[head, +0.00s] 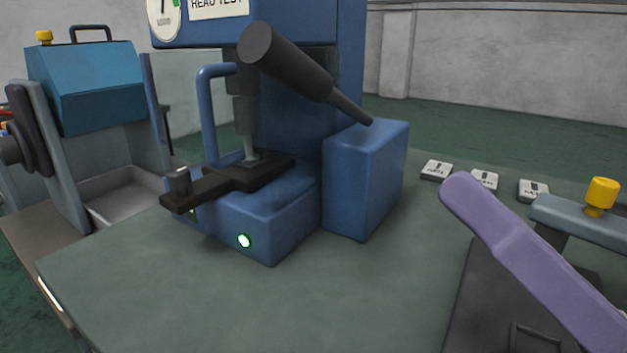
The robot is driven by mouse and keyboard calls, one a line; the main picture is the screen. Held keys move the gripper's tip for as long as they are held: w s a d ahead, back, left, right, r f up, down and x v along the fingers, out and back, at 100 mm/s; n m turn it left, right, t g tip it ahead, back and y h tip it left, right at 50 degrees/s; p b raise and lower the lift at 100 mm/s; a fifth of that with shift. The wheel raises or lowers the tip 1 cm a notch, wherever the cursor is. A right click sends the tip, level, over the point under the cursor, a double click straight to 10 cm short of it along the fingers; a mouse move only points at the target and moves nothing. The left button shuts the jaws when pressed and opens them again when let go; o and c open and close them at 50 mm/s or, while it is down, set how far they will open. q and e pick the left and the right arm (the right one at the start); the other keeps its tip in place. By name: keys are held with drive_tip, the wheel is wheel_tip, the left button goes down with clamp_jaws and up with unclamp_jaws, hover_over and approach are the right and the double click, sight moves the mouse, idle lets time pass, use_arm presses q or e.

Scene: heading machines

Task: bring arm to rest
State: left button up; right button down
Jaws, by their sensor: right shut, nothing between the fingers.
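Neither of my grippers can be made out in the head view. A blue bench tester (345,175) stands in the middle of the green-grey bench top. Its dark lever (300,72) rises from the blue side box, slanting up to the left, with its thick grip at the upper end. I see no fingers on or near the grip. The tester's vertical spindle (245,115) comes down over a dark clamp bar (225,188) on its base. A green-ringed light (244,241) glows on the base front.
A long purple bar (540,265) slants across the lower right over a dark plate (490,270). A grey-blue arm with a yellow knob (602,192) is beside it. Small metal blocks (437,169) lie behind. A teal machine (85,85) stands left. The front bench top (270,310) is clear.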

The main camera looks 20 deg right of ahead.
drive_tip(key=w+d+f+m+g+h+p, duration=0.1)
drive_tip(key=w+d+g+h+p, duration=0.1)
drive_tip(key=w+g+h+p, duration=0.55)
drive_tip(key=s+d+r+n+g+h+p, duration=0.2)
drive_tip(key=s+r+g+h+p, duration=0.1)
drive_tip(key=s+g+p, duration=0.9)
drive_tip(key=s+r+t+p, duration=0.2)
drive_tip(key=s+r+p, duration=0.1)
drive_tip(key=r+p, duration=3.2)
drive_tip(key=shift+a+r+p, duration=0.2)
drive_tip(key=shift+r+p, duration=0.15)
drive_tip(key=shift+p, duration=0.75)
